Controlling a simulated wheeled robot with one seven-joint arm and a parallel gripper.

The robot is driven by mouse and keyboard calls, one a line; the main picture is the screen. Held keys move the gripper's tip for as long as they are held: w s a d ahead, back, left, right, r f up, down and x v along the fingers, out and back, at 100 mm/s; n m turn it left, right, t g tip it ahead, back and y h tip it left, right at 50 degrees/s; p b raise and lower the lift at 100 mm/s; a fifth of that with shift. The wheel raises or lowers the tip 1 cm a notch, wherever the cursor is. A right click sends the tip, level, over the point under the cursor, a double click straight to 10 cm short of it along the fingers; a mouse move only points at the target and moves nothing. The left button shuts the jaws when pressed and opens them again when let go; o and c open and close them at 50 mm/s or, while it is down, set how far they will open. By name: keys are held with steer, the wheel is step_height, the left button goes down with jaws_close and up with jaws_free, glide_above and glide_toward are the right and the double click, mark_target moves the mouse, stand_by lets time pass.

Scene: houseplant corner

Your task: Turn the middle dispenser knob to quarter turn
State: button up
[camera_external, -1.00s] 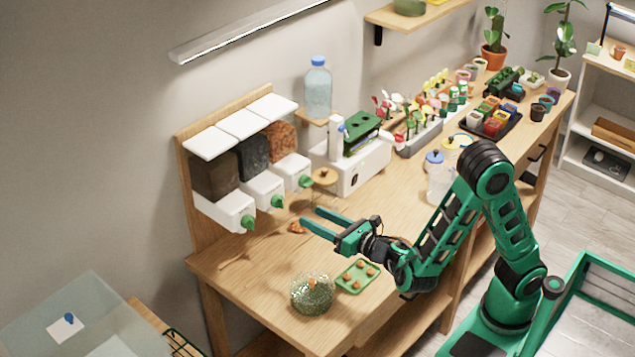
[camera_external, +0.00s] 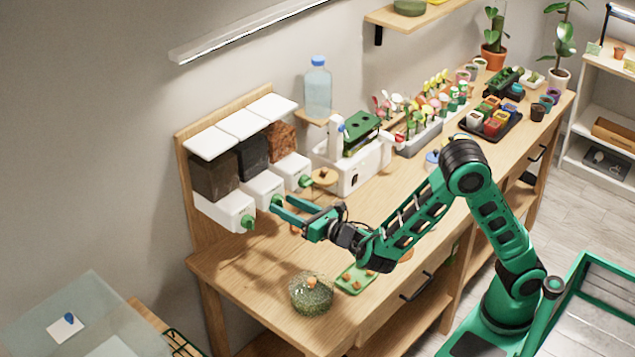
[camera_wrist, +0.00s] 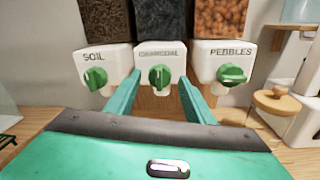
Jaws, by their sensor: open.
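The dispenser has three white units side by side with green knobs. In the wrist view they are labelled soil (camera_wrist: 97,62), charcoal (camera_wrist: 160,60) and pebbles (camera_wrist: 223,60). The middle knob (camera_wrist: 159,75) is green, its grip standing upright. It shows in the external view (camera_external: 277,201), close to my fingertips. My gripper (camera_external: 281,204) is open and empty, in front of the middle unit. In the wrist view its two green fingers (camera_wrist: 160,88) lie on either side of the middle knob, lower than its centre. I cannot tell whether they touch it.
The soil knob (camera_wrist: 96,79) and pebbles knob (camera_wrist: 231,74) flank the middle one. A glass terrarium bowl (camera_external: 311,293) and a green tray (camera_external: 356,279) sit near the table's front.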

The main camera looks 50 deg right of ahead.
steer(key=shift+w, duration=0.15)
steer(key=shift+c, duration=0.2)
steer(key=c, duration=1)
